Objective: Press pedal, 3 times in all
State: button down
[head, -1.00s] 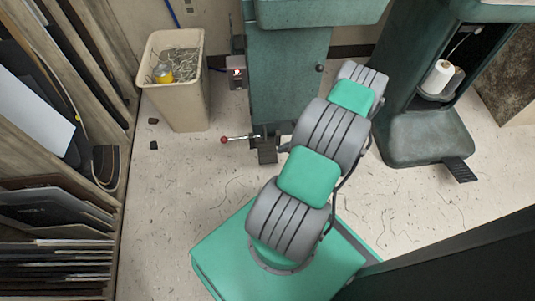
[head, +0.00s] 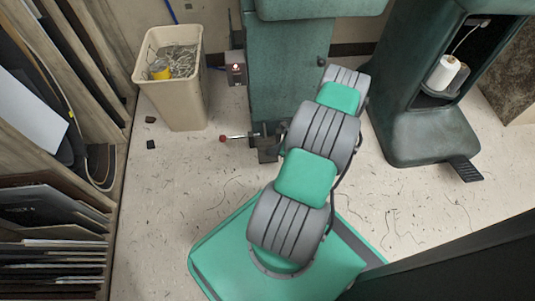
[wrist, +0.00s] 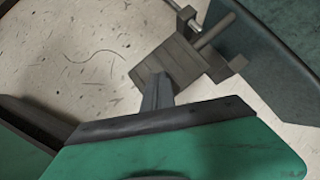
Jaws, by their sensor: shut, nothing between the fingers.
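The dark pedal (head: 268,154) sits low at the foot of the green machine column, partly hidden by my arm in the head view. In the wrist view the ribbed grey pedal plate (wrist: 172,60) is at upper centre, on a bracket with a rod. My gripper (wrist: 157,80) is shut and empty, with its fingertips overlapping the pedal's near edge in the picture. I cannot tell whether they touch it. In the head view the gripper is hidden behind my arm.
A red-knobbed lever (head: 223,138) sticks out left of the pedal. A beige bin (head: 172,95) stands left of the column (head: 290,75). Another green machine (head: 425,135) with its own pedal (head: 465,169) stands right. A board rack (head: 55,220) lines the left.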

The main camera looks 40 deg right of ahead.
notch_tip(320, 180, down, 4)
jog(key=b, duration=0.3)
jog(key=shift+a+f, duration=0.1)
jog(key=shift+f, duration=0.1)
jog(key=shift+s+r, duration=0.1)
jog(key=s, duration=0.1)
jog(key=s+d+r, duration=0.1)
jog(key=shift+s+d, duration=0.3)
jog(key=shift+r, duration=0.1)
jog(key=p, duration=0.4)
send_near(273, 156)
jog(key=s+d+f, duration=0.1)
jog(key=f, duration=0.1)
jog(key=shift+d+r, duration=0.15)
jog(key=shift+r, duration=0.05)
